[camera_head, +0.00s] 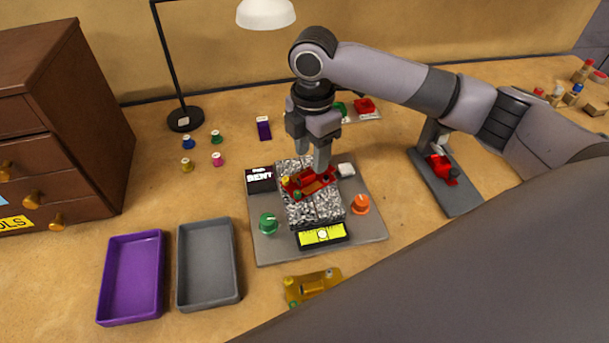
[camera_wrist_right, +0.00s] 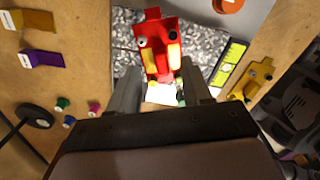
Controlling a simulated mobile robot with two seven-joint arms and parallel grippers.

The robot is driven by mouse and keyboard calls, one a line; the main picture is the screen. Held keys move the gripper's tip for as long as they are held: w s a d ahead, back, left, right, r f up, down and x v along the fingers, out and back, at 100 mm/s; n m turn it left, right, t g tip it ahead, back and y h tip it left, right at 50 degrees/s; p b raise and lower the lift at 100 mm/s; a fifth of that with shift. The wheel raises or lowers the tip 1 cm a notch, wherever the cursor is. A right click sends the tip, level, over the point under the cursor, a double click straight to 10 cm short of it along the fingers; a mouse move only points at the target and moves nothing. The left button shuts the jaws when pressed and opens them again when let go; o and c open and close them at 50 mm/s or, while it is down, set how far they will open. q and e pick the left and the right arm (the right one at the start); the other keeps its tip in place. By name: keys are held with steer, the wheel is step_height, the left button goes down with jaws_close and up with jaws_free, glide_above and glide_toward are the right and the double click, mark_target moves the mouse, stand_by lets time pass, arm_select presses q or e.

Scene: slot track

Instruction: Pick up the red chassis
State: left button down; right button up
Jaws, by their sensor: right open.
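The red chassis (camera_head: 312,182) lies on the grey speckled block of the grey board, near its middle. It also shows in the right wrist view (camera_wrist_right: 157,45), just ahead of the fingertips and between their lines. My right gripper (camera_head: 320,160) is open and points down just above the chassis; in the right wrist view its two fingers (camera_wrist_right: 160,85) stand apart with the chassis beyond them. Whether a finger touches it I cannot tell. My left gripper is not in view.
The grey board (camera_head: 280,250) also holds a green knob (camera_head: 268,223), an orange knob (camera_head: 361,204) and a yellow gauge (camera_head: 322,236). A yellow chassis (camera_head: 310,286) lies in front. Purple (camera_head: 132,318) and grey (camera_head: 209,304) trays stand left. A lamp (camera_head: 180,120) stands behind.

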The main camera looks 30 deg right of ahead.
mark_target(311, 171)
step_height(311, 171, down, 5)
steer(key=shift+r, duration=0.15)
steer(key=shift+c, duration=0.3)
jaws_close()
steer(key=shift+r, duration=0.15)
